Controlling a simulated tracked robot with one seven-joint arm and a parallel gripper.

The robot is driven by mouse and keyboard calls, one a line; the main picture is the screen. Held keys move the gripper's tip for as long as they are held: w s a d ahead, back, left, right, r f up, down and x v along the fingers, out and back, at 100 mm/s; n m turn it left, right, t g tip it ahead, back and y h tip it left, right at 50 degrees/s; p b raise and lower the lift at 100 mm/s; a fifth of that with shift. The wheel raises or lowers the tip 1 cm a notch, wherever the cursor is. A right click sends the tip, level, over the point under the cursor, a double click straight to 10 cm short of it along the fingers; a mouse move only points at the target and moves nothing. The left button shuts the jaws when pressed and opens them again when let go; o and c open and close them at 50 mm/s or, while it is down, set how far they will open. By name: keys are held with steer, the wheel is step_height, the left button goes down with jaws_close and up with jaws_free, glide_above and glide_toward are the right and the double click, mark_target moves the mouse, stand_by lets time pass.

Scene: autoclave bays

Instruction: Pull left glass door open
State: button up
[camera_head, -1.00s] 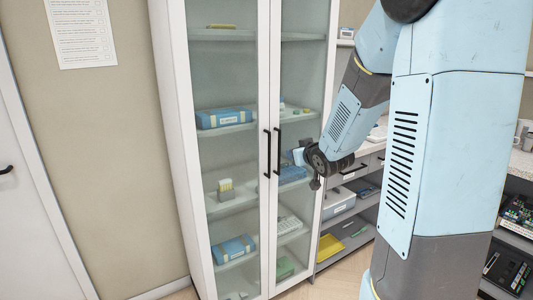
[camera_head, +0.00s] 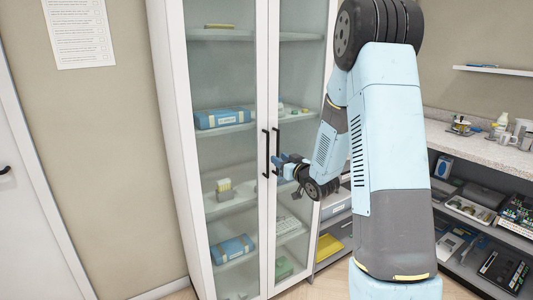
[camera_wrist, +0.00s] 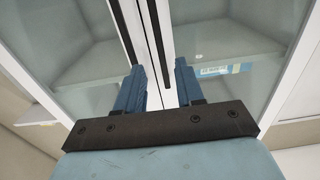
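The left glass door (camera_head: 231,75) is closed in its white frame, with a tall black handle (camera_head: 266,153) along its right edge. In the wrist view this handle (camera_wrist: 123,28) runs down towards the left fingertip. My gripper (camera_head: 277,163) is in front of the cabinet, at the lower part of the two handles. In the wrist view my gripper (camera_wrist: 158,80) shows two blue fingers spread apart, with nothing clamped between them. The right door's handle (camera_wrist: 157,40) appears above and between the fingers. I cannot tell whether a finger touches either handle.
The right glass door (camera_head: 304,70) is closed beside it, with its own black handle (camera_head: 278,150). Boxes, including a blue one (camera_head: 224,118), sit on shelves behind the glass. A counter (camera_head: 480,150) stands at right. The floor left of the cabinet is mostly out of view.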

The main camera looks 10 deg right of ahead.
mark_target(268, 152)
steer(key=x, duration=0.9)
steer(key=shift+w, duration=0.1)
steer(key=shift+c, duration=0.2)
jaws_close()
